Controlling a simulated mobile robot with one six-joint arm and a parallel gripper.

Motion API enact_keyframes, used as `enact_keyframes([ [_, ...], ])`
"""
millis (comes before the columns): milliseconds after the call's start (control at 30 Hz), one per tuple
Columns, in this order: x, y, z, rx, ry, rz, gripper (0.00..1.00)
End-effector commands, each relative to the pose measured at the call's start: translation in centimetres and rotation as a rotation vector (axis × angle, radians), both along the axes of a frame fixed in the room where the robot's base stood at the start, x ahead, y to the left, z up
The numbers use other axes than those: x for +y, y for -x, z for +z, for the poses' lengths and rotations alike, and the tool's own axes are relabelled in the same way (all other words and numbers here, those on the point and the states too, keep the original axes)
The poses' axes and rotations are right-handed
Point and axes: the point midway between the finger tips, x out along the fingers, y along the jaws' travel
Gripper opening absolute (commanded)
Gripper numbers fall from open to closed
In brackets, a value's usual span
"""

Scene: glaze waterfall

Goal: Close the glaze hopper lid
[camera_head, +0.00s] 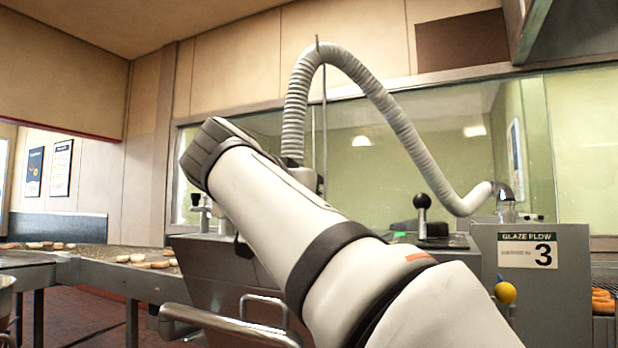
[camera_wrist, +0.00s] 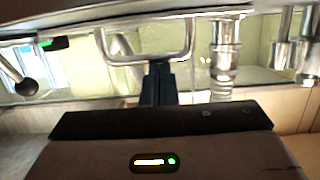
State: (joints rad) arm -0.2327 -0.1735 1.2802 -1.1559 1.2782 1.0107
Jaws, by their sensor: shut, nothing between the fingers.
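My gripper (camera_wrist: 158,72) shows in the wrist view with its dark fingers together and nothing between them. Its tips are at the bar of a U-shaped metal handle (camera_wrist: 188,42); I cannot tell whether they touch. The handle is fixed to a steel edge (camera_wrist: 120,15) along the top of that view, which looks like part of the hopper or its lid. In the head view a slanted grey steel panel (camera_head: 203,262) stands behind metal bar handles (camera_head: 228,324). My arm covers much of it and hides my gripper, so the lid's angle is unclear.
A grey cabinet marked GLAZE FLOW 3 (camera_head: 545,290) stands right, with a black-knobbed lever (camera_head: 422,203) and yellow knob (camera_head: 505,293). A ribbed hose (camera_head: 297,105) arches overhead. A conveyor with doughnuts (camera_head: 130,260) lies left.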

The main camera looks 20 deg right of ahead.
Motion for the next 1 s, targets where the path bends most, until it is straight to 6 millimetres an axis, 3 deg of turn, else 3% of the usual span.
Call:
enact_keyframes([
  [100, 0.1, 0.0, -1.6, 0.014, -0.008, -0.006, 0.00],
  [400, 0.2, -0.1, -2.6, 0.022, -0.011, -0.010, 0.00],
  [833, 0.2, -0.2, -2.8, 0.023, -0.010, -0.011, 0.00],
  [1000, 0.2, -0.2, -1.0, 0.014, -0.004, -0.008, 0.00],
])
